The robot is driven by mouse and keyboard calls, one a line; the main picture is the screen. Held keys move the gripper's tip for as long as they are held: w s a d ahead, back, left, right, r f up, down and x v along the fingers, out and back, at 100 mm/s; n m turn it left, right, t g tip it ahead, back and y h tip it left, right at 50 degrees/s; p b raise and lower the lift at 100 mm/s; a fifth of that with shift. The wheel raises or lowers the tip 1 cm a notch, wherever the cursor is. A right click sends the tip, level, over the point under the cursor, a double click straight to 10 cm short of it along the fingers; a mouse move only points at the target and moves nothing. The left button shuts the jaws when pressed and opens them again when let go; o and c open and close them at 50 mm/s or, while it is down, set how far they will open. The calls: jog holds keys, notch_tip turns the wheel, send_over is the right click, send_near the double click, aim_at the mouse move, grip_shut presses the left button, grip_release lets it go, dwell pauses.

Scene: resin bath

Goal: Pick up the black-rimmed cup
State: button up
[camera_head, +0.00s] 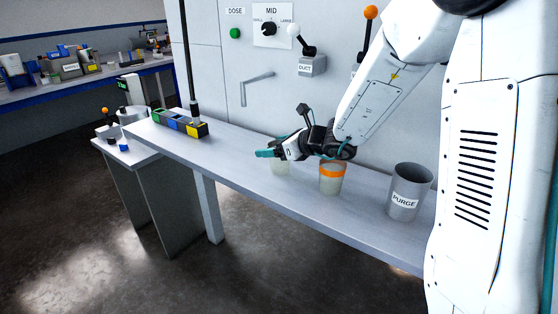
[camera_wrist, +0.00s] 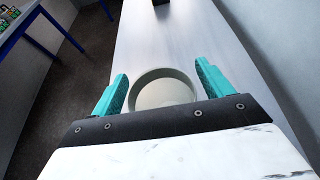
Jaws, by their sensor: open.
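My gripper (camera_head: 277,152) is open, with its teal fingers over the shelf in the head view. A pale translucent cup (camera_head: 280,168) stands just below it, its top hidden by the gripper. In the wrist view a round pale cup (camera_wrist: 163,89) lies between the two open fingers of my gripper (camera_wrist: 161,80), with space showing on its left and right. Its visible rim looks grey-green; I cannot make out a black rim. Another cup (camera_head: 331,187) with an orange band stands to the right on the shelf, upright and apart from the gripper.
A grey PURGE bucket (camera_head: 408,190) stands at the right of the shelf (camera_head: 235,153). A block rack with green, blue and yellow parts (camera_head: 180,123) sits at the left end. The wall behind carries a DUCT lever (camera_head: 312,65) and a dial panel (camera_head: 272,27).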

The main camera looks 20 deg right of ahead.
jog(key=c, duration=1.1)
jog(key=shift+o, duration=0.2)
jog(key=shift+r, duration=0.15)
